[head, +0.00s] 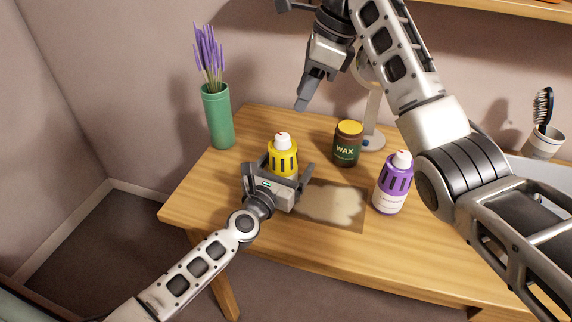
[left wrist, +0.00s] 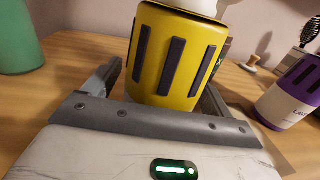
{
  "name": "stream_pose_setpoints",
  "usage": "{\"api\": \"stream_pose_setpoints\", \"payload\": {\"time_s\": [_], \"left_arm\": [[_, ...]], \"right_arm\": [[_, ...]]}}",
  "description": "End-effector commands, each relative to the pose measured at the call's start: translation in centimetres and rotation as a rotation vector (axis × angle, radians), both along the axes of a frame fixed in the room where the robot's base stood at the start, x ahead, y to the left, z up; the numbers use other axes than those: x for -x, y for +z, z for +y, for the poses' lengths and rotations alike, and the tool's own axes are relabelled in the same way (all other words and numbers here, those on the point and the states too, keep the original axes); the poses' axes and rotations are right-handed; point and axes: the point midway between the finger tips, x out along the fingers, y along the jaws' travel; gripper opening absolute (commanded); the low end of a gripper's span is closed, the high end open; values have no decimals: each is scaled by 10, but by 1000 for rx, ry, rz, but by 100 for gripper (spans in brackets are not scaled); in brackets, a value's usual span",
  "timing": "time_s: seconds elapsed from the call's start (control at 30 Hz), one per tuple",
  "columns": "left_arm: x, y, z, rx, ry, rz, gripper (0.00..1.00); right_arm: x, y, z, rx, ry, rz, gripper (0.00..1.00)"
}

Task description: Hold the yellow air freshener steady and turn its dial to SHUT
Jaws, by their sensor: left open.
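The yellow air freshener (head: 284,158) stands upright on the wooden table, with a white dial top (head: 282,139) bearing a small red mark. The dial's setting is too small to read. My left gripper (head: 278,174) is open, its fingers on either side of the freshener's lower body. In the left wrist view the yellow body (left wrist: 176,52) with dark slots stands between the fingers, and only the bottom of its white top shows. My right gripper (head: 303,104) points down in the air, behind and above the freshener, apart from it. Its fingers are seen edge-on, so their opening cannot be told.
A purple air freshener (head: 391,187) and a brown WAX jar (head: 347,146) stand to the right. A green vase (head: 218,118) with lavender is at the left. A pale-patterned mat (head: 333,204) lies in front. A cup (head: 544,143) with a brush is far right.

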Motion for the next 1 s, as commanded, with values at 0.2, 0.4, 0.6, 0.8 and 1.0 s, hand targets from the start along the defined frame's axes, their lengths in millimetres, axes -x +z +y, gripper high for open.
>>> {"api": "stream_pose_setpoints", "payload": {"time_s": [0.2,0.4,0.6,0.8,1.0], "left_arm": [[0,0,0,0,0,0,46],[0,0,0,0,0,0,32],[0,0,1,0,1,0,32],[0,0,0,0,1,1,32],[0,0,0,0,1,1,32]], "right_arm": [[0,0,0,0,0,0,36],[-1,-1,-1,5,7,-9,50],[-15,-19,-19,114,153,-167,50],[-41,-46,-57,426,538,-450,50],[-56,-63,-87,832,1037,-624,50]]}}
